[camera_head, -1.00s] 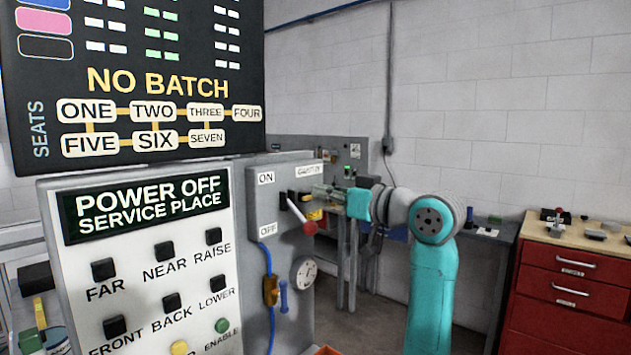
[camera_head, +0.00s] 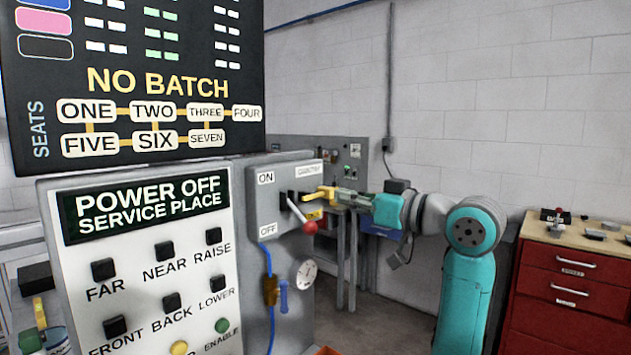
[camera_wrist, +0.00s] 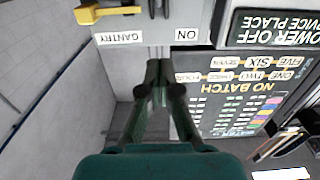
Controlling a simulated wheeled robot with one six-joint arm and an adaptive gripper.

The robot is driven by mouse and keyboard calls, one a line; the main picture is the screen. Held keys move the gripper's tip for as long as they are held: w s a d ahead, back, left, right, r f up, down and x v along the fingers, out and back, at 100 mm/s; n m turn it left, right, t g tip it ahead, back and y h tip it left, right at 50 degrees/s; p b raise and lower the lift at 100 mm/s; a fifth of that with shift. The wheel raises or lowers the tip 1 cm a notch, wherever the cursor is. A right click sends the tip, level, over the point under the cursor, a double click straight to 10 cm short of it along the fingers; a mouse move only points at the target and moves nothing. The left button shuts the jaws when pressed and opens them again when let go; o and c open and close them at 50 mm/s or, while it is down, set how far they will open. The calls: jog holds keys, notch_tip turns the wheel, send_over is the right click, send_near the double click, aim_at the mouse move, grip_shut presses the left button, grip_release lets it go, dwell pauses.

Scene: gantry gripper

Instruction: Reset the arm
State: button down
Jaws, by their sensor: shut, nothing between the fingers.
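In the wrist view the closed fingertips (camera_wrist: 158,68) are beside the box's ON and GANTRY labels, with no visible contact. The box has a lever with a red knob (camera_head: 310,227), slanting down between ON and OFF. A yellow handle-like part (camera_head: 326,191) is near the fingertips in the head view and also shows in the wrist view (camera_wrist: 105,13). My teal arm extends to the right of the box.
The control panel (camera_head: 140,260) reads POWER OFF SERVICE PLACE, below a dark NO BATCH board (camera_head: 150,85). A blue cable (camera_head: 269,300) hangs below the box. A red drawer cabinet (camera_head: 570,275) stands at the right. Open floor lies between my arm and the bench.

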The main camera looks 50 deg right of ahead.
dwell(0.3)
jog(key=w+a+f+m+h, duration=0.1)
jog(key=w+a+f+m, duration=0.15)
jog(key=f, duration=0.75)
jog(key=w+a+f+m, duration=0.1)
jog(key=a+f, duration=0.3)
jog(key=f, duration=0.6)
jog(key=w+a+f+m+h, duration=0.1)
jog(key=w+a+f+m, duration=0.15)
jog(key=f, duration=0.75)
jog(key=s+a+f+g+h, duration=0.1)
jog(key=s+a+f, duration=0.45)
jog(key=f, duration=0.25)
jog(key=s+a+f+g, duration=0.1)
jog(key=s+a+f, duration=0.4)
jog(key=a+f, duration=0.15)
jog(key=s+a+f+n+y, duration=0.1)
jog(key=s+a+n, duration=0.1)
jog(key=s, duration=0.7)
jog(key=s+a+f+n+g+y, duration=0.1)
jog(key=s+a+f+n, duration=0.1)
jog(key=s+a, duration=0.3)
jog(key=s+a+f+n+y, duration=0.1)
jog(key=s+a, duration=0.3)
jog(key=s, duration=0.9)
jog(key=shift+s+f+n, duration=0.4)
jog(key=shift+f+n, duration=0.1)
jog(key=shift+f, duration=0.15)
